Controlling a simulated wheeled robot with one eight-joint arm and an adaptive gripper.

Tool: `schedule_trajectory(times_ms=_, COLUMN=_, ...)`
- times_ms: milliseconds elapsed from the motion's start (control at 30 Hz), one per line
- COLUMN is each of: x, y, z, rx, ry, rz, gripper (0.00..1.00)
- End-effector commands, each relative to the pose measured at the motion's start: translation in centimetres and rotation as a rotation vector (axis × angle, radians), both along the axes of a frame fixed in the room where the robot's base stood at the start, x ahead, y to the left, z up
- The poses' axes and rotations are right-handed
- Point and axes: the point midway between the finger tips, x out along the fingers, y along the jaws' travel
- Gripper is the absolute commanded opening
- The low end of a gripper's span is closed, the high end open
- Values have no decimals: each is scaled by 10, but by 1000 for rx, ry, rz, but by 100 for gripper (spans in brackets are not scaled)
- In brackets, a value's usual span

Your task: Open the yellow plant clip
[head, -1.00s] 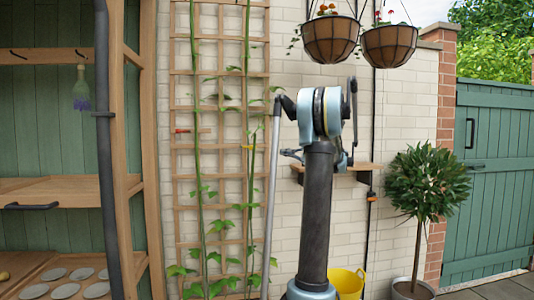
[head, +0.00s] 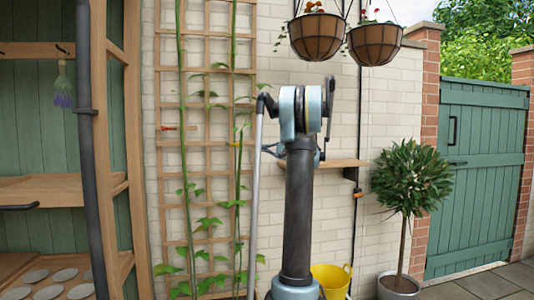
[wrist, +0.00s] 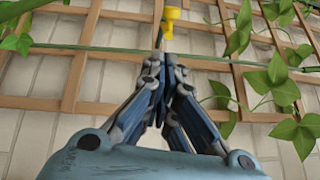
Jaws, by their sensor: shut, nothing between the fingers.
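The yellow plant clip (wrist: 172,18) is at the top of the wrist view, just beyond my fingertips, in front of the trellis. In the head view it is a small yellow spot (head: 236,144) by the right-hand climbing stem. My gripper (wrist: 163,46) is shut and empty, its fingers together and pointing at the clip. A small gap shows between the tips and the clip. A green stem (wrist: 90,50) crosses the wrist view behind the fingers. Whether the clip's jaws are open or shut is too small to tell.
The wooden trellis (head: 206,106) with leafy stems stands against the pale brick wall. A red clip (head: 170,128) sits further left. A small wall shelf (head: 345,163), hanging baskets (head: 317,37), a yellow bucket (head: 331,279) and a potted tree (head: 411,178) are to the right.

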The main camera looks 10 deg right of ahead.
Motion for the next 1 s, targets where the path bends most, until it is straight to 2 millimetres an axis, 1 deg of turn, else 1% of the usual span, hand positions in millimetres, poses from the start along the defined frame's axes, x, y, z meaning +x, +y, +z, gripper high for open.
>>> schedule_trajectory(times_ms=33, x=5, y=8, z=1, rx=0, ry=0, rz=2, gripper=0)
schedule_trajectory(times_ms=133, x=15, y=22, z=2, rx=0, ry=0, rz=2, gripper=0)
schedule_trajectory(times_ms=200, x=11, y=33, z=4, rx=0, ry=0, rz=3, gripper=0)
schedule_trajectory(times_ms=400, x=8, y=53, z=6, rx=0, ry=0, rz=2, gripper=0)
schedule_trajectory(times_ms=533, x=7, y=58, z=6, rx=0, ry=0, rz=1, gripper=0)
schedule_trajectory(times_ms=733, x=7, y=60, z=7, rx=0, ry=0, rz=0, gripper=0)
schedule_trajectory(times_ms=900, x=6, y=59, z=7, rx=0, ry=0, rz=-1, gripper=0)
schedule_trajectory(times_ms=1000, x=5, y=54, z=7, rx=1, ry=0, rz=-21, gripper=0)
